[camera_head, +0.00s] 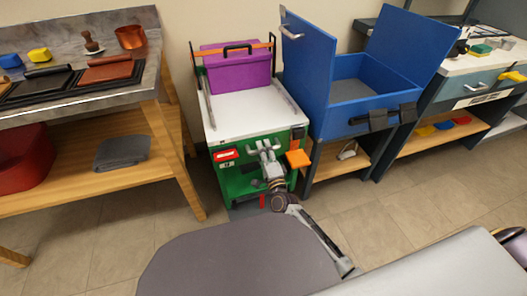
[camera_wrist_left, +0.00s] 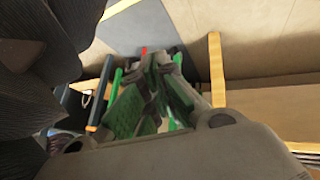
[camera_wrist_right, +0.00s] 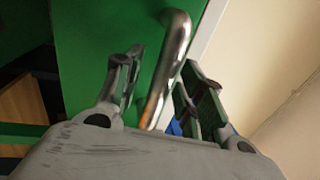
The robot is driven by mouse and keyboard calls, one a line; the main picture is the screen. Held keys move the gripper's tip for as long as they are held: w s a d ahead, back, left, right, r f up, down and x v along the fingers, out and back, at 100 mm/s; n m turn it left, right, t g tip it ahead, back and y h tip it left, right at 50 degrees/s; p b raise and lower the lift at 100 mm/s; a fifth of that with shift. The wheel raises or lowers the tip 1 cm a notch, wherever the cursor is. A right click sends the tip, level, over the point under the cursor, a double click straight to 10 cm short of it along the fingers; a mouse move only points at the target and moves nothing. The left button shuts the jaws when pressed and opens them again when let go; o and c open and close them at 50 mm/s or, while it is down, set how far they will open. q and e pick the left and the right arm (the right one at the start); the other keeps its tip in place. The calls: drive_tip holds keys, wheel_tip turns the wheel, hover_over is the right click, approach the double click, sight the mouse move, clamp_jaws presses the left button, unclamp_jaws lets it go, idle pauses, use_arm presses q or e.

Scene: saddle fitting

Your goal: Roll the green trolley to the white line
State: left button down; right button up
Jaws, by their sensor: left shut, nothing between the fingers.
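The green trolley (camera_head: 230,182) stands against the wall between the left bench and the blue box, with a white top (camera_head: 245,113). My right gripper (camera_head: 265,147) is at its green front face. In the right wrist view my right gripper (camera_wrist_right: 160,85) is open, with its fingers on either side of a metal bar handle (camera_wrist_right: 172,60) on the green face. Whether a finger touches the bar is unclear. In the left wrist view my left gripper (camera_wrist_left: 155,75) is shut and empty. It is not clearly visible in the head view. I cannot make out a white line on the floor.
A purple box (camera_head: 237,72) sits on the trolley's top. Tiled floor (camera_head: 120,235) is clear in front at left.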

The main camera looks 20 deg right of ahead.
use_arm(q)
drive_tip(key=shift+w, duration=0.15)
use_arm(e)
drive_tip(key=shift+w, duration=0.1)
clamp_jaws()
use_arm(q)
drive_tip(key=shift+w+d+r, duration=0.1)
drive_tip(key=shift+w+r, duration=0.15)
drive_tip(key=shift+s, duration=0.1)
